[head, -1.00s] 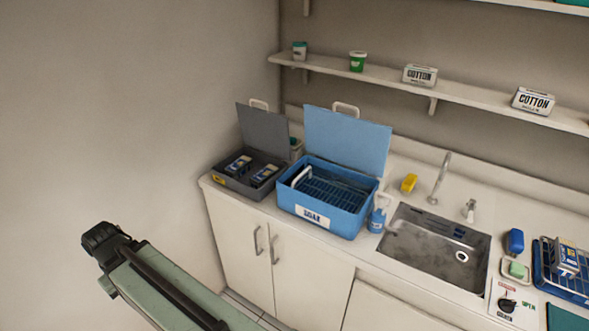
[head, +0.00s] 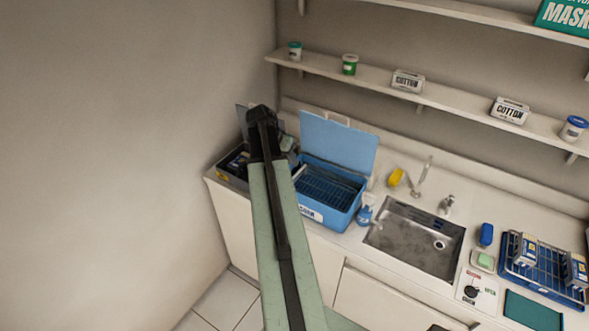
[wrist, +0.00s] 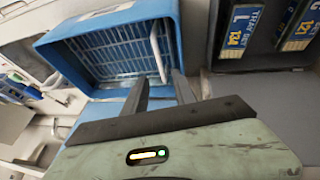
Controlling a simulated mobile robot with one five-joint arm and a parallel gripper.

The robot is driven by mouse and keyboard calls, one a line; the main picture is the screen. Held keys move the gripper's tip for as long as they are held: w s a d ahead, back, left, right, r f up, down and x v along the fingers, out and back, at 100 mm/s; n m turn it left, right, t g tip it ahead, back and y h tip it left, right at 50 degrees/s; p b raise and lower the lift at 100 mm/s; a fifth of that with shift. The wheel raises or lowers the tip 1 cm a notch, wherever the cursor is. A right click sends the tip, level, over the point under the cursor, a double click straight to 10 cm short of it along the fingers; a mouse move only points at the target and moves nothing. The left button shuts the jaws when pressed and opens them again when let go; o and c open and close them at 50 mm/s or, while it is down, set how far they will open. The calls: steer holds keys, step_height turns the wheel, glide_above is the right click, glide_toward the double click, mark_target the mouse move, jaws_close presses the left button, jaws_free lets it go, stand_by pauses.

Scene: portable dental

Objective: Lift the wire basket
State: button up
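The wire basket (head: 328,190) sits inside the open blue box (head: 335,212) on the counter, its grid dark in the head view. In the wrist view the basket (wrist: 112,55) shows as a pale grid within the blue walls (wrist: 75,85). Its white handle (wrist: 158,50) stands at the box side nearest my gripper (wrist: 160,80). My gripper is open, with the handle's lower end appearing between the fingertips. I cannot tell whether they touch it. In the head view my arm hides the gripper.
A grey box (head: 232,172) with packs stands left of the blue box, partly hidden by my arm. A spray bottle (head: 365,214), sink (head: 415,243) and blue rack (head: 548,283) are to the right. The blue box's lid (head: 338,143) stands raised behind it.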

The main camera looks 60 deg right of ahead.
mark_target(297, 173)
steer(key=b+x, duration=0.5)
steer(key=x, duration=0.1)
steer(key=shift+w+f, duration=0.1)
steer(key=shift+f, duration=0.15)
steer(key=shift+d+f+b, duration=0.25)
steer(key=shift+f+b, duration=0.05)
steer(key=shift+b, duration=0.15)
steer(key=shift+r, duration=0.1)
jaws_close()
stand_by(0.5)
